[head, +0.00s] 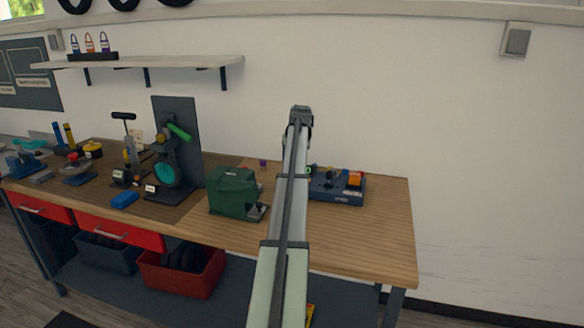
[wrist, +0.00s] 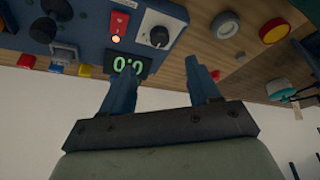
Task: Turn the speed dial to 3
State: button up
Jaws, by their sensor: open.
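The speed dial (wrist: 159,37) is a dark round knob with a light mark, set on a white plate, in the upper middle of the wrist view. Beside it are a red switch (wrist: 119,22), a lit orange lamp (wrist: 116,38) and a dark display (wrist: 129,65) with green digits that seem to read 0.0. My gripper (wrist: 161,70) is open and empty, its fingertips just below the dial in the picture and apart from it.
A green machine (head: 233,190) stands left of the box on the wooden bench (head: 385,220). More tools and a dark upright panel (head: 177,125) stand further left. A round knob (wrist: 226,25) and a red round piece (wrist: 274,31) show right of the dial.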

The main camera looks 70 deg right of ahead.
jog(key=shift+v, duration=1.9)
jog(key=shift+w, duration=0.1)
